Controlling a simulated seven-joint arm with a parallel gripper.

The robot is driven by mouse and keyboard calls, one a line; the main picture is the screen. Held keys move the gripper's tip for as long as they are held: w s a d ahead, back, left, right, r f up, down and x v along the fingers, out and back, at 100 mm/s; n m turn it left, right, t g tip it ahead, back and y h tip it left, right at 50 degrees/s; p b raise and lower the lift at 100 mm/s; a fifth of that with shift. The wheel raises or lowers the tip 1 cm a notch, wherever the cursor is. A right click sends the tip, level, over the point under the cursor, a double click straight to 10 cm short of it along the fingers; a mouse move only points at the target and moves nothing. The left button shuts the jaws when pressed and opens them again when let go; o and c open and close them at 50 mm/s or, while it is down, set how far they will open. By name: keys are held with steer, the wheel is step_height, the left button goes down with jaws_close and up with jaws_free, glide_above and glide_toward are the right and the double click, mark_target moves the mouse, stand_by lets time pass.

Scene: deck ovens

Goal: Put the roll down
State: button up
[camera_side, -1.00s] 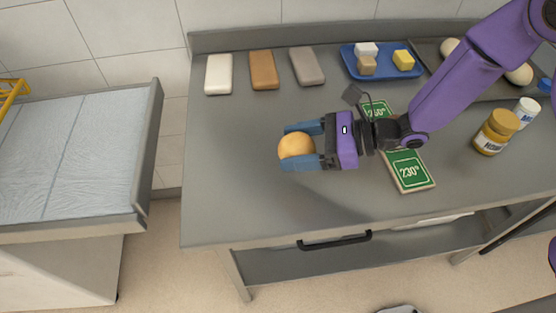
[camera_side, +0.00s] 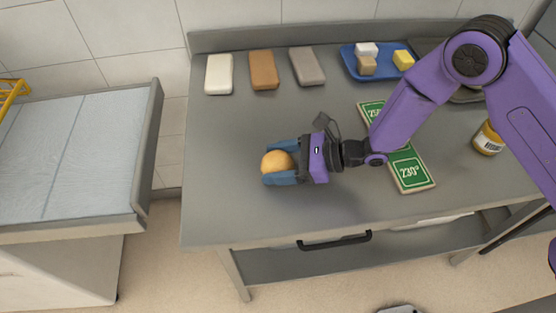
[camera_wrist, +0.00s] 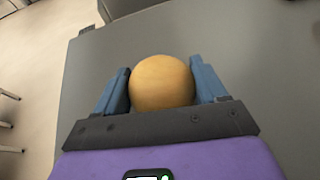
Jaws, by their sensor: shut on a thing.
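The roll (camera_side: 276,162) is round and golden-brown. My gripper (camera_side: 278,164) is shut on it, with one blue finger on each side, over the left-middle part of the grey worktop (camera_side: 225,205). In the wrist view the roll (camera_wrist: 162,83) sits between the two blue fingers, with the grey worktop behind it. I cannot tell whether the roll touches the worktop or is held a little above it.
White (camera_side: 219,74), orange-brown (camera_side: 263,70) and grey-brown (camera_side: 307,67) blocks lie along the back. A blue tray (camera_side: 352,69) holds small cubes. Green signs (camera_side: 411,170) lie under my arm, and a jar (camera_side: 488,139) stands at right. The worktop's front left is clear.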

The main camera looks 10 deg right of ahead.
steer(key=shift+f, duration=0.15)
steer(key=o, duration=1)
steer(key=shift+o, duration=0.2)
steer(key=shift+d+r, duration=0.15)
steer(key=shift+r, duration=0.05)
steer(key=v, duration=1.1)
steer(key=shift+s+d+r, duration=0.1)
steer(key=shift+d+r, duration=0.1)
steer(key=shift+d, duration=0.15)
